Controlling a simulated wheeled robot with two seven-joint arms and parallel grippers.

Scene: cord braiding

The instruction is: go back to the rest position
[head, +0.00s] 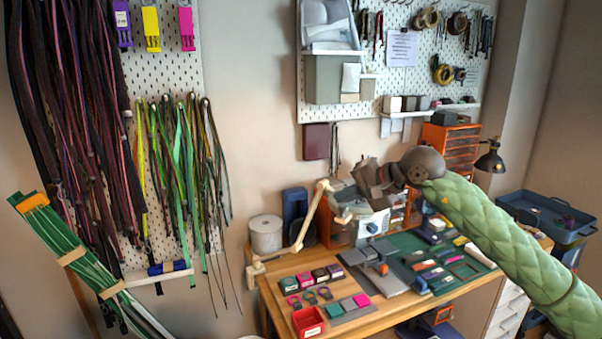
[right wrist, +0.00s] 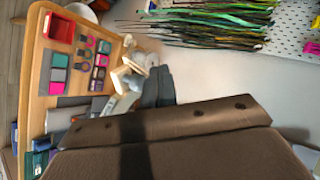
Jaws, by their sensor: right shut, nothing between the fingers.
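My right arm, in a green quilted sleeve, comes in from the right in the head view. Its dark grey gripper (head: 368,176) is raised in front of the back of the workbench. The fingers are together with nothing between them. In the right wrist view the gripper's fingers (right wrist: 156,88) also show close together, past the brown body of the gripper. My left gripper is not in view. A bundle of green cords (head: 80,262) with an orange clamp (head: 31,201) slants down at the lower left.
The wooden workbench (head: 283,274) holds a green mat, small boxes, a red tray (head: 308,322) and a jointed wooden arm (head: 308,226). Dark cords (head: 75,110) and green cords (head: 180,150) hang on the left pegboard. A blue bin (head: 548,213) stands at the right. Bare wall lies between the pegboards.

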